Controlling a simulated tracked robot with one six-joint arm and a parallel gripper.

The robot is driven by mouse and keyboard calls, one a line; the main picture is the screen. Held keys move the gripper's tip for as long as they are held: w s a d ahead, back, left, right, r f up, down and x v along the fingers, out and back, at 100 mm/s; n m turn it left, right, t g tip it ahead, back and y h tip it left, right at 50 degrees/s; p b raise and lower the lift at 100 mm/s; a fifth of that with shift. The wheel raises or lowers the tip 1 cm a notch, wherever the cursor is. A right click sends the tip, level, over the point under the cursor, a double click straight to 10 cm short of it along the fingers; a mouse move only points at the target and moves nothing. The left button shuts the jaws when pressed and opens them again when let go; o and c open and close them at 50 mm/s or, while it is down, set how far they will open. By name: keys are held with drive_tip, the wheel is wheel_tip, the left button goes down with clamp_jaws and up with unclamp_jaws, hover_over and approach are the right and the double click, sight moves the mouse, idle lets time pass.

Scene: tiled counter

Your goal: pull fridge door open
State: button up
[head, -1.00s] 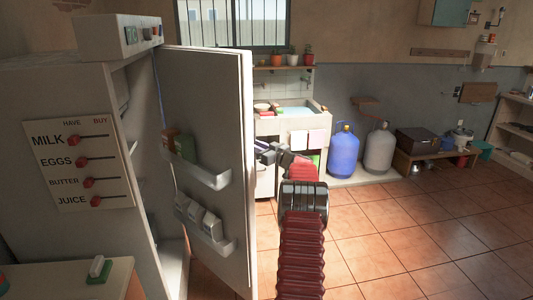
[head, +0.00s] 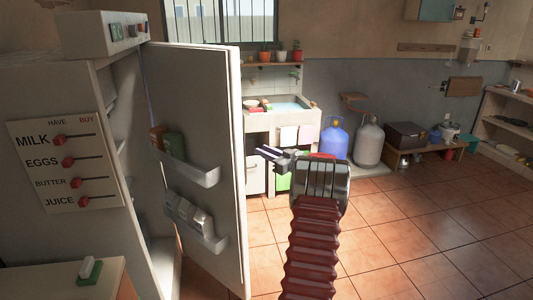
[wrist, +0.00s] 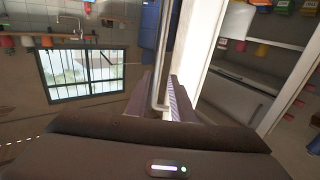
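The fridge door (head: 205,120) stands partly open in the head view, its inner side with two loaded shelves facing me. The fridge body (head: 60,90) is at the left. My gripper (head: 270,153) is right of the door's free edge, with a visible gap between them in the picture. In the wrist view my gripper (wrist: 160,100) has its two fingers apart. A grey bar handle (wrist: 161,55) shows between and beyond them, beside the pale door edge (wrist: 190,60). I cannot tell whether the fingers touch the handle. The handle is hidden in the head view.
A sink unit (head: 280,120) stands behind my gripper. A blue gas bottle (head: 335,140) and a grey one (head: 369,142) stand to its right. A low counter (head: 60,282) is at the near left. The tiled floor (head: 430,215) on the right is clear.

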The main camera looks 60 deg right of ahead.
drive_tip(key=shift+s, duration=0.3)
drive_tip(key=shift+c, duration=0.6)
drive_tip(key=shift+w+a+r, duration=0.1)
drive_tip(key=shift+w+r, duration=0.2)
drive_tip(key=shift+r, duration=0.05)
drive_tip(key=c, duration=0.3)
drive_tip(key=w+r+h, duration=0.1)
drive_tip(key=a+r+m+g+h, duration=0.1)
drive_tip(key=w+r+m+g+h, duration=0.1)
drive_tip(key=shift+w+a+h, duration=0.25)
drive_tip(key=shift+w+h, duration=0.1)
drive_tip(key=shift+h, duration=0.05)
clamp_jaws()
drive_tip(key=s+a+r+g+y, duration=0.1)
drive_tip(key=s+a+g, duration=0.25)
drive_tip(key=a, duration=1.25)
drive_tip(key=s+a+g+y, duration=0.1)
drive_tip(key=s+a+g, duration=0.3)
drive_tip(key=a, duration=1.2)
drive_tip(key=s+a+r+g+y, duration=0.15)
drive_tip(key=s+a, duration=0.35)
drive_tip(key=a, duration=1.1)
drive_tip(key=s+a+f+n+g+y, duration=0.1)
drive_tip(key=s+a+f+n+y, duration=0.2)
drive_tip(key=s+a, duration=1)
drive_tip(key=a, duration=0.3)
drive_tip(key=shift+a+f+n, duration=0.15)
drive_tip(key=shift+a+n, duration=0.25)
